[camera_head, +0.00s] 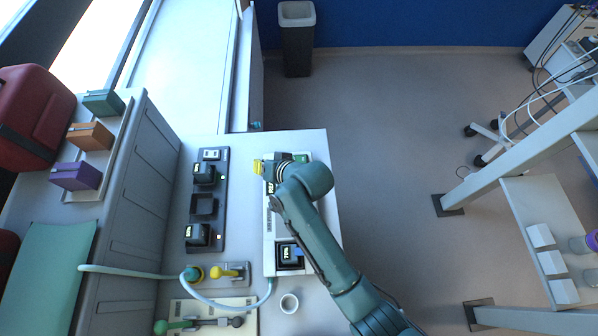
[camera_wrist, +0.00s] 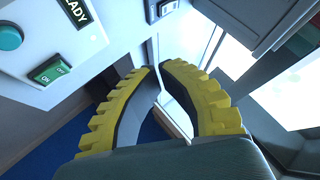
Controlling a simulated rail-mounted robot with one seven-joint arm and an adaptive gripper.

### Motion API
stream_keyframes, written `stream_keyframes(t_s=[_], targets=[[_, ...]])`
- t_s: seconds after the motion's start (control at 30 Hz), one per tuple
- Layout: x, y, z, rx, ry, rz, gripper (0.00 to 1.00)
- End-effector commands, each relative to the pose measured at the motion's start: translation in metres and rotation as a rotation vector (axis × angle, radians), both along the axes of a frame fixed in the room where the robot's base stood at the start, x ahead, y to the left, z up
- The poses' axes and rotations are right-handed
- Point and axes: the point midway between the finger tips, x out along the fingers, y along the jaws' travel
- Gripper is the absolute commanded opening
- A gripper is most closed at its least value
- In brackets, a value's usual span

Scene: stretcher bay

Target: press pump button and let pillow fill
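In the wrist view a pale panel at upper left carries a round teal button (camera_wrist: 9,38), a dark display reading "...ADY" (camera_wrist: 78,10) and a green OFF/ON rocker switch (camera_wrist: 51,70). I cannot tell which control is the pump button. My gripper (camera_wrist: 158,70) has two yellow ribbed fingers, slightly apart and empty, right of the panel and not touching its controls. In the head view my gripper (camera_head: 264,166) is over the top of a long white unit (camera_head: 268,240), partly hidden by my arm. A pale hose (camera_head: 235,306) joins its lower end. A flat mint-green sheet (camera_head: 45,265), possibly the pillow, lies at left.
A dark rack (camera_head: 206,238) with black modules stands left of the white unit.

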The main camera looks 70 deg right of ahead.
Motion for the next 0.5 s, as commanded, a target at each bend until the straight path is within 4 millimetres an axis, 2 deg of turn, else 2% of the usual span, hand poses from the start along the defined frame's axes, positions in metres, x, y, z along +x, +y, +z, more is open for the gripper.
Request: stream_keyframes(t_s=[0.03,0.1,0.2,0.33,0.5], targets=[[-0.017,-0.011,-0.022,0.017,0.021,-0.035,0.00],[-0.038,-0.023,-0.040,0.034,0.041,-0.079,0.00],[-0.065,-0.039,-0.056,0.046,0.054,-0.136,0.00],[-0.084,-0.051,-0.065,0.053,0.061,-0.179,0.00],[-0.088,-0.055,-0.064,0.053,0.061,-0.190,0.00]])
